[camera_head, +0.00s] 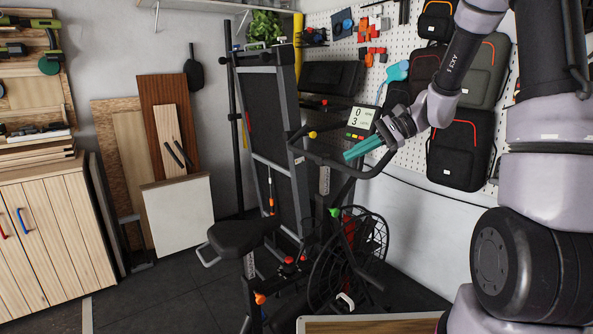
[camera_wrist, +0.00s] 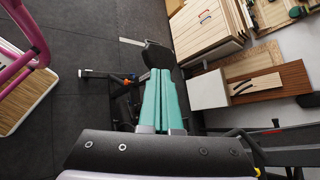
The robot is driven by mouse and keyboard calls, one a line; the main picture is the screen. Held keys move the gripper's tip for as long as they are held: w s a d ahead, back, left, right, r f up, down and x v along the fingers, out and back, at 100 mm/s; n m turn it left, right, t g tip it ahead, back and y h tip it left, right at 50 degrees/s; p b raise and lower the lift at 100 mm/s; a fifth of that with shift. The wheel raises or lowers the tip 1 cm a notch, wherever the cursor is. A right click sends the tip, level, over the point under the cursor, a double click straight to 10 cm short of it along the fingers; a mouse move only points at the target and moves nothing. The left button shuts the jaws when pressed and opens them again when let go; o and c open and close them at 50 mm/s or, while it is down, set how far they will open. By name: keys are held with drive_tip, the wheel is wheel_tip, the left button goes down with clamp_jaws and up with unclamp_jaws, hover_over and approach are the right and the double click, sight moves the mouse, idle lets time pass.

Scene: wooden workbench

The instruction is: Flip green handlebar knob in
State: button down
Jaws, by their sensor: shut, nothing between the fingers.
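An exercise bike stands in the middle of the head view, with a dark curved handlebar (camera_head: 338,163). A yellow knob (camera_head: 312,134) sits at the handlebar's left end. No green knob shows clearly on the handlebar; its right end is partly hidden by my gripper. A small green part (camera_head: 334,212) shows lower, near the fan wheel. My gripper (camera_head: 347,155) has teal fingers, shut and empty, over the handlebar's right side. In the wrist view the closed fingers (camera_wrist: 160,73) point toward the bike's seat (camera_wrist: 158,55). I cannot tell whether they touch the handlebar.
A console (camera_head: 360,118) with coloured buttons stands just behind my gripper. A dark upright bench frame (camera_head: 272,125) is to its left. Bags (camera_head: 461,147) hang on the pegboard at right. Dark floor (camera_head: 185,290) is open at front left, beside a wooden cabinet (camera_head: 55,230).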

drive_tip(key=s+d+r+n+t+h, duration=0.3)
drive_tip(key=s+d+r+h, duration=0.2)
drive_tip(key=s+r, duration=0.2)
drive_tip(key=s+d+r+n+t+h, duration=0.3)
drive_tip(key=s+r, duration=0.3)
drive_tip(key=s, duration=0.6)
drive_tip(key=shift+d+r+t+h, duration=0.4)
drive_tip(key=shift+d+h, duration=0.5)
